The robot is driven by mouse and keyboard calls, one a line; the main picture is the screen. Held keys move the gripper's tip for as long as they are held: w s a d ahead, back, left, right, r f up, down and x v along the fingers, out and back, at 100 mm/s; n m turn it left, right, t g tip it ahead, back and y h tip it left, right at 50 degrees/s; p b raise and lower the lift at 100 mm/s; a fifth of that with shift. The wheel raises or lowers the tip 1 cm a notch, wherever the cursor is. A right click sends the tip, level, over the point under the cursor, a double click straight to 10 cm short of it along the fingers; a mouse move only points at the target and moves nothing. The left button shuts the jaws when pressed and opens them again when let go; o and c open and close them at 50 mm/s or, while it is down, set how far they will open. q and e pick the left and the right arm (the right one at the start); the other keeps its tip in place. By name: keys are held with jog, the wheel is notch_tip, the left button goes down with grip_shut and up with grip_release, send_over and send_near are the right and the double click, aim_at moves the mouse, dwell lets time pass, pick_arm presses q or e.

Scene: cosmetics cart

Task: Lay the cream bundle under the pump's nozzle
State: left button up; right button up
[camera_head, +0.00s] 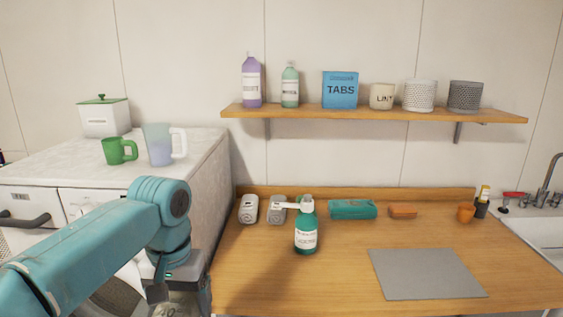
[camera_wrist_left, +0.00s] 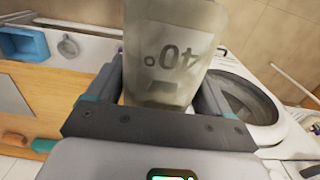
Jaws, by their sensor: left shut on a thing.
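My left gripper (camera_wrist_left: 160,100) is shut on a pale cream-grey bundle (camera_wrist_left: 165,50) with a "40°" mark, upside down in the left wrist view. In the head view this gripper (camera_head: 178,298) is at the bottom edge, left of the wooden counter, and the bundle (camera_head: 175,311) is mostly cut off. The green pump bottle (camera_head: 306,238) stands upright on the counter. Its white nozzle (camera_head: 290,206) points left. A whitish bundle (camera_head: 248,210) and a greyer one (camera_head: 276,212) lie behind and left of the pump. My right gripper is out of view.
A teal pack (camera_head: 352,209), an orange-brown block (camera_head: 403,212) and an orange cup (camera_head: 466,213) stand along the back of the counter. A grey mat (camera_head: 426,274) lies at front right. The counter (camera_head: 250,275) is bare in front and left of the pump.

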pick_arm(q)
notch_tip(320, 180, down, 20)
jog(key=s+a, duration=0.2)
jog(key=shift+s, duration=0.25)
jog(key=shift+r, duration=0.1)
